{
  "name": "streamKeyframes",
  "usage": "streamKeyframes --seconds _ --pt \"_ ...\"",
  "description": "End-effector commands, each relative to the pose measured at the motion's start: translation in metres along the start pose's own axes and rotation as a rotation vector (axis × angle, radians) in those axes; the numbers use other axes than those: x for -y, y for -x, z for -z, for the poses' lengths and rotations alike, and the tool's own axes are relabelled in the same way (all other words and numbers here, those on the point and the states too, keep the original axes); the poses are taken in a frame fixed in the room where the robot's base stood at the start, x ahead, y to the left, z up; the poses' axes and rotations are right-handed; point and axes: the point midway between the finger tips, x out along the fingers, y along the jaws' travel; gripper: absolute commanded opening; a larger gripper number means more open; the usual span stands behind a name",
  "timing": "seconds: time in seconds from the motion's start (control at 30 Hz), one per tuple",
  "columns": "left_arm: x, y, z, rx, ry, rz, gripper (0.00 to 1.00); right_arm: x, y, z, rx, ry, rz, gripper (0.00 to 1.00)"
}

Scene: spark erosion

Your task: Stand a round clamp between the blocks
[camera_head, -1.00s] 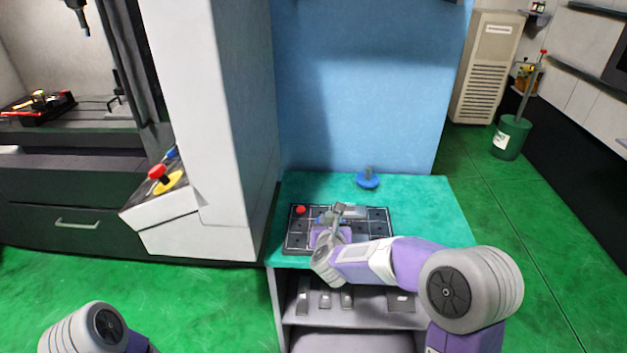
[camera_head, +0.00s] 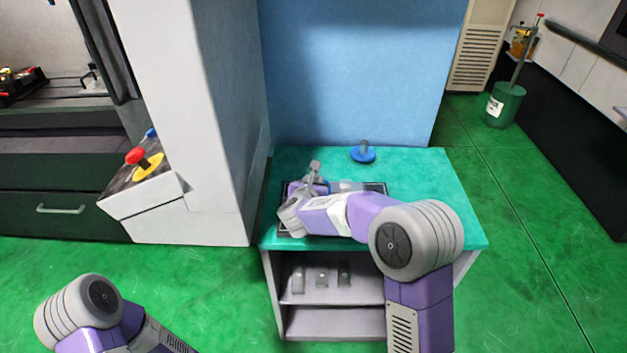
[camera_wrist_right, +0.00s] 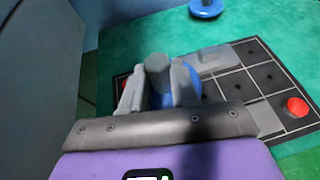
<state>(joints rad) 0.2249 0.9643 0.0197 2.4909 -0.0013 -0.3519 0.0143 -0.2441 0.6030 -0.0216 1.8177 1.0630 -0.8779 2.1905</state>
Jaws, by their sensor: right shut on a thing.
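My right gripper (camera_wrist_right: 158,85) is shut on a round clamp with a grey stem (camera_wrist_right: 158,70) and a blue foot (camera_wrist_right: 161,100). In the head view my right gripper (camera_head: 315,174) is over the left back part of the dark gridded tray (camera_head: 375,186), with the stem upright. A second round clamp (camera_head: 363,154) stands at the back of the table, and shows at the top of the wrist view (camera_wrist_right: 206,8). A grey block (camera_wrist_right: 213,60) lies on the tray (camera_wrist_right: 262,75) beside the held clamp. The fingers hide what is under the clamp. My left gripper is out of view.
A red knob (camera_wrist_right: 297,107) is on a corner of the tray. The blue wall (camera_head: 350,80) rises behind the teal table (camera_head: 425,190). A white machine housing (camera_head: 185,110) stands left. Several grey pieces (camera_head: 322,278) lie on the shelf below. The table's right side is clear.

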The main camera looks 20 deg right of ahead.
Motion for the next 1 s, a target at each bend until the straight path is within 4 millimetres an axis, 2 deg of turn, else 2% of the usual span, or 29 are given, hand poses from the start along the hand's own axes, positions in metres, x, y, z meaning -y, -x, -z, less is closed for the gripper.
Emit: streamKeyframes --seconds 0.5,0.7,1.0 --pt "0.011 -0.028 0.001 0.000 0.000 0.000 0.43 0.000 -0.015 0.035 0.005 -0.002 0.000 0.00" --pt "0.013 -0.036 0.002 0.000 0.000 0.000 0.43 0.000 -0.017 0.040 0.005 -0.003 0.000 0.00" --pt "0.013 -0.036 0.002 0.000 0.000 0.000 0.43 0.000 -0.017 0.039 0.004 -0.003 -0.001 0.00"
